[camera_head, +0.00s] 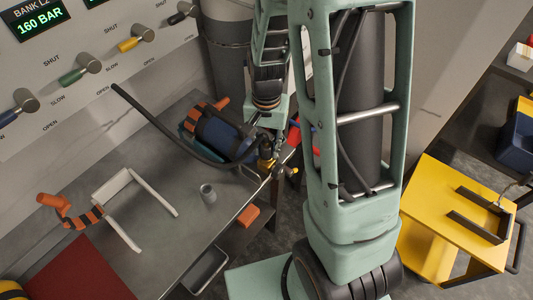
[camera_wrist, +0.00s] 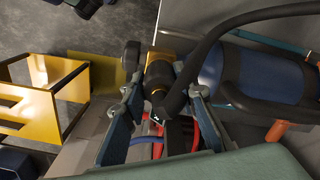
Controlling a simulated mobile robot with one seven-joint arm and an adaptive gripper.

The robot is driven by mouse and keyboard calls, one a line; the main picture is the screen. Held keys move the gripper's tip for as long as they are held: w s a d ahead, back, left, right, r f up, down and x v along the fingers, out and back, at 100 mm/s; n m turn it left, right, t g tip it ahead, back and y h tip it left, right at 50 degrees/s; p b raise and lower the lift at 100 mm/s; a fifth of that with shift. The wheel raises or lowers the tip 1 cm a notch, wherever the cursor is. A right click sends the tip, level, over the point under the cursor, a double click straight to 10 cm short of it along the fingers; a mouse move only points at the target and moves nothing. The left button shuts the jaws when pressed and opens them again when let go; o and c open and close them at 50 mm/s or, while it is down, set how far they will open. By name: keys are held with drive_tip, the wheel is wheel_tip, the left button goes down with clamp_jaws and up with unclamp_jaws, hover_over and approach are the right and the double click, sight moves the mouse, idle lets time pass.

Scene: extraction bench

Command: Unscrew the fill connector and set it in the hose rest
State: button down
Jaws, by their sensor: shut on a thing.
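The fill connector (camera_wrist: 156,84) is a brass-coloured fitting with a dark band at the end of a black hose (camera_head: 185,146). It sits at the valve end of a blue cylinder (camera_head: 217,133) lying on the bench; the cylinder also shows in the wrist view (camera_wrist: 238,75). My gripper (camera_wrist: 166,93) is shut on the connector, one finger on each side. Whether the threads are still engaged cannot be told. In the head view my gripper (camera_head: 266,146) is partly hidden by my arm. A small grey cup (camera_head: 208,194), possibly the hose rest, stands upright on the bench.
A white U-shaped frame (camera_head: 127,184) and an orange-and-black strapped item (camera_head: 72,213) lie at the bench's left. A panel with several valve handles (camera_head: 80,69) is behind. A yellow cart (camera_head: 445,200) stands right. Bench space around the cup is clear.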

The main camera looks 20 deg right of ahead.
drive_tip(key=n+b, duration=0.1)
drive_tip(key=n, duration=0.6)
drive_tip(key=c, duration=1.5)
unclamp_jaws()
